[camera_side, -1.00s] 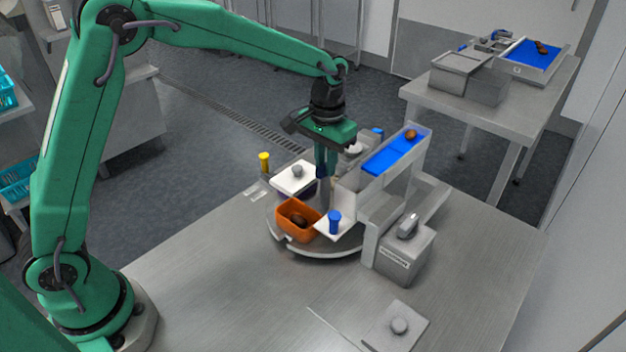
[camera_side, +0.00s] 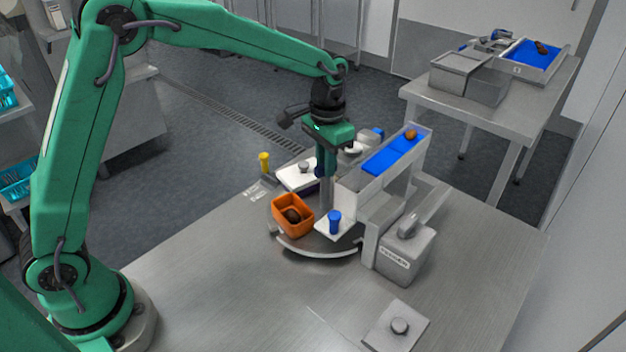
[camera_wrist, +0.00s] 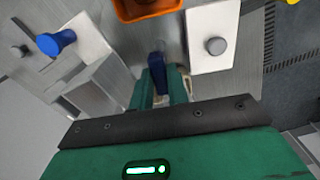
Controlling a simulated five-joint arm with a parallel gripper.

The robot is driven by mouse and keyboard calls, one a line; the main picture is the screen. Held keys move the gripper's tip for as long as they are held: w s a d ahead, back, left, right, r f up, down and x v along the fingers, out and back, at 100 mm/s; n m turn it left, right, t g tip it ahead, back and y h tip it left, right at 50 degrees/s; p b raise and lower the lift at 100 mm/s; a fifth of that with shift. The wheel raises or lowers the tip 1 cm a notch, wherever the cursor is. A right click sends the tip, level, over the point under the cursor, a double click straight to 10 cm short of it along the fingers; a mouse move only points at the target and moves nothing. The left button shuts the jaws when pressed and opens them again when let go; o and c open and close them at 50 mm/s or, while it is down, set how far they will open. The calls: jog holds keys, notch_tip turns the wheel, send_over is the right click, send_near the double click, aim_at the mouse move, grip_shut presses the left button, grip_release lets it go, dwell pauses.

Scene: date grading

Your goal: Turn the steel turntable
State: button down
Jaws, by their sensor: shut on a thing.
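The round steel turntable (camera_side: 320,249) lies on the steel bench under my gripper. An orange bin (camera_side: 292,228) with a dark date (camera_side: 293,216) inside sits on its front left. A white plate with a grey knob (camera_side: 303,166) is at its back left. A white plate with a blue knob (camera_side: 334,222) is at its front right.
A blue-floored chute (camera_side: 393,153) holding a brown date (camera_side: 411,134) stands close on the right of the turntable. A grey box (camera_side: 406,253) stands in front of it. A yellow knob (camera_side: 264,160) is at the back left. The bench's front left is clear.

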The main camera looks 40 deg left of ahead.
jog(key=shift+r+m, duration=0.15)
jog(key=shift+m, duration=7.35)
jog(key=c, duration=1.4)
grip_release()
jog(key=shift+o, duration=0.2)
